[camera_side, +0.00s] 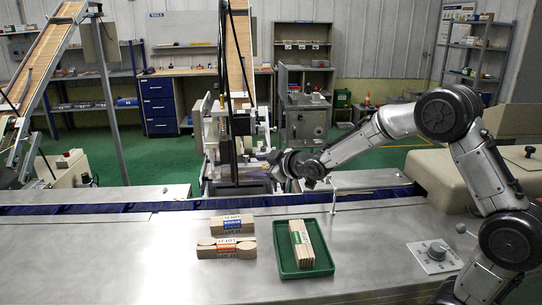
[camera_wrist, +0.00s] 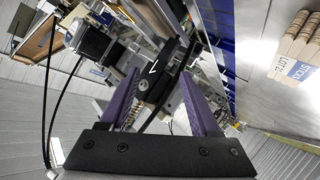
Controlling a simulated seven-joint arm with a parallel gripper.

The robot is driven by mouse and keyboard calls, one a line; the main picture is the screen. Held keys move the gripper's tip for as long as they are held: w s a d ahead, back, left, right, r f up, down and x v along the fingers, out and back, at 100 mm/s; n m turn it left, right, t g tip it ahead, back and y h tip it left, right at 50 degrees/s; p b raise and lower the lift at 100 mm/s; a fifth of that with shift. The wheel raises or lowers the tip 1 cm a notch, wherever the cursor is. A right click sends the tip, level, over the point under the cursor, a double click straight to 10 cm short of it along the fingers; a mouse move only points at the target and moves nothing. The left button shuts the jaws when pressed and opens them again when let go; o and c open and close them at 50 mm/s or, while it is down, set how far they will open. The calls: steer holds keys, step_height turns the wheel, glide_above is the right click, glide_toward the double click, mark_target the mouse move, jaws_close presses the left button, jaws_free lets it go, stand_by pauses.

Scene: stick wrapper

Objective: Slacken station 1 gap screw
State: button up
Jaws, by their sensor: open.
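The wrapping station (camera_side: 222,150) stands behind the conveyor in the side view, with a vertical stick chute (camera_side: 239,50) above it. My gripper (camera_side: 270,160) reaches in from the right, its fingers at the station's right side. In the wrist view my gripper (camera_wrist: 160,84) is open, its two purple fingers apart. Between and beyond them are a dark bracket with a white pointer mark and a small round screw-like head (camera_wrist: 143,85). I cannot tell for sure whether this is the gap screw, or whether the fingers touch it.
A blue conveyor (camera_side: 130,207) runs across in front of the station. Stick bundles (camera_side: 226,248) lie on the steel table, and a green tray (camera_side: 288,268) holds another. A dark motor-like block (camera_wrist: 92,42) and black cables crowd the left of the wrist view.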

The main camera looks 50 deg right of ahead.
steer(key=d+r+m+t+h, duration=0.2)
steer(key=d+r+m+h, duration=0.55)
steer(key=d+m, duration=0.3)
step_height(320, 180, down, 11)
steer(key=x, duration=0.7)
steer(key=shift+w+a+r, duration=0.15)
steer(key=shift+w, duration=0.15)
jaws_close()
